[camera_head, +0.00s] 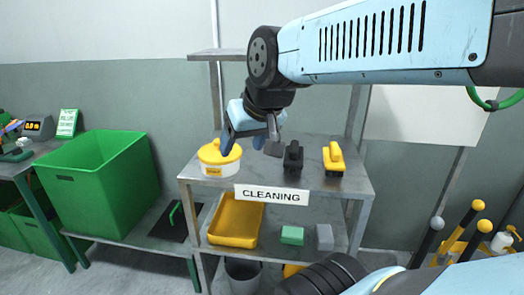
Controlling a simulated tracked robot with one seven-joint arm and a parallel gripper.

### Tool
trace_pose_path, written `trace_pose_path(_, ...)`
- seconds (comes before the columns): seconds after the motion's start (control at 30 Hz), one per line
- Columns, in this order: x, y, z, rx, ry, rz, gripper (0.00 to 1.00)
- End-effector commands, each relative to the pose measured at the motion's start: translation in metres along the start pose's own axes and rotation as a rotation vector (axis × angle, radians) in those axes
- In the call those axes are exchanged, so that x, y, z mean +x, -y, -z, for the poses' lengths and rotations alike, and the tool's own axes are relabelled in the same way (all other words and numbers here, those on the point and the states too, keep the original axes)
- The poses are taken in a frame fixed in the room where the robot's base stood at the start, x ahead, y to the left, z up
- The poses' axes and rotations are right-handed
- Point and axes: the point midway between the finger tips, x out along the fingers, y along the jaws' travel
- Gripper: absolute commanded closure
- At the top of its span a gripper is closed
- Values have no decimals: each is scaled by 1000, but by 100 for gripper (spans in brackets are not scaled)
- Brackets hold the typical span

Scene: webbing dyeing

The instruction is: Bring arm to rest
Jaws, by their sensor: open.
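My arm reaches in from the upper right, light blue with black joints. My gripper (250,136) hangs at its end above the cleaning shelf (220,183), pointing down, open, with nothing seen between its fingers. In the picture, it is just right of a white tub with a yellow lid (219,158) and partly in front of it. Whether a finger touches the tub cannot be told from this view.
Below are a yellow tray (236,222), a green block (292,235) and a grey block (324,237). A green bin (98,185) stands left; levers (465,225) stand right.

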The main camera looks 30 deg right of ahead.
Motion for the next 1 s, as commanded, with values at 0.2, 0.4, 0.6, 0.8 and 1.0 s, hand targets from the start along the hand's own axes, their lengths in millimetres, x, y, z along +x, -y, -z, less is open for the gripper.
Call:
trace_pose_path(0.2, -10, -26, -32, -5, 86, -85, 32)
trace_pose_path(0.4, -10, -26, -33, -6, 89, -88, 32)
trace_pose_path(0.6, -10, -26, -33, -6, 89, -88, 32)
trace_pose_path(0.8, -10, -26, -33, -6, 89, -88, 32)
trace_pose_path(1.0, -10, -26, -33, -6, 89, -88, 32)
